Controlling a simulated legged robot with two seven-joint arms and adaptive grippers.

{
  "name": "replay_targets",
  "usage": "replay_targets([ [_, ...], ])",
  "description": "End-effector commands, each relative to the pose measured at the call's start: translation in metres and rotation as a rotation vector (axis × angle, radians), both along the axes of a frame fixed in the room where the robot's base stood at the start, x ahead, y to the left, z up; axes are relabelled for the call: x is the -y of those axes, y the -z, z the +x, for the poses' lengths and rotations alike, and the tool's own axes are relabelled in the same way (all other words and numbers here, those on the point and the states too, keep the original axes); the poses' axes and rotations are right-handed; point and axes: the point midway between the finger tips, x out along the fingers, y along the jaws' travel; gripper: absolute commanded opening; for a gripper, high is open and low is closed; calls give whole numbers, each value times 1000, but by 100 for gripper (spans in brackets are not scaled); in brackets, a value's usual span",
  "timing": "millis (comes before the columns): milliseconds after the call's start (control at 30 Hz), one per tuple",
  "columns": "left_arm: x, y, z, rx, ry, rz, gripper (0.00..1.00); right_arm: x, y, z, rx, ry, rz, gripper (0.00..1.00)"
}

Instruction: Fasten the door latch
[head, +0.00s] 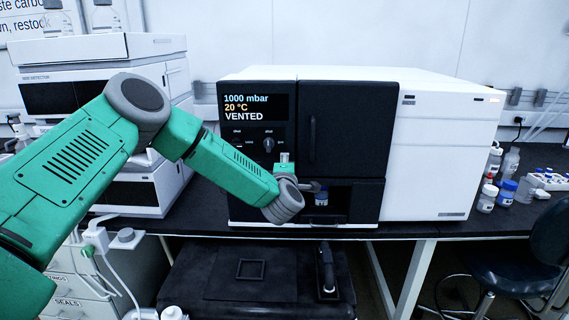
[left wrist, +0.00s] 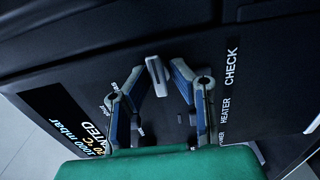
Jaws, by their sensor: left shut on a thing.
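The black door (head: 346,130) on the white instrument is closed and has a vertical handle. A small grey lever, which I take as the latch (left wrist: 157,72), stands out from the black front in the left wrist view. My left gripper (head: 312,187) is at the lower front, by the door's lower left side. In the head view the lever is hard to tell from the fingertips. My right gripper is not in view.
The control panel (head: 254,108) reads 1000 mbar, 20 °C, VENTED, with a knob (head: 268,144) below. Several bottles stand on the bench at right; a chair (head: 528,262) is in front. White stacked units stand at left.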

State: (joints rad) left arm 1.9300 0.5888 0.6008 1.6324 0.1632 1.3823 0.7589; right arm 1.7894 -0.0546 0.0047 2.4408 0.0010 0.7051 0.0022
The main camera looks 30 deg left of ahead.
Motion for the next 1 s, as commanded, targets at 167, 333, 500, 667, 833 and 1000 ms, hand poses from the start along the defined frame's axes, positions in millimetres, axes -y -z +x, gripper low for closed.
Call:
replay_targets([
  [167, 4, 7, -1, -21, 10, 6, 0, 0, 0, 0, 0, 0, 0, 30],
  [333, 4, 8, -1, -22, 10, 5, 0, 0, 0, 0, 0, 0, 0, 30],
  [500, 4, 8, -1, -23, 10, 5, 31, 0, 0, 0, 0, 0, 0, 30],
  [667, 3, 6, -1, -18, 8, 4, 31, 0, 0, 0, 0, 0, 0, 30],
  [833, 2, 4, -1, -13, 6, 5, 31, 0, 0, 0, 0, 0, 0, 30],
  [1000, 2, 3, -5, -11, 4, 4, 31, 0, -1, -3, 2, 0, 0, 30],
])
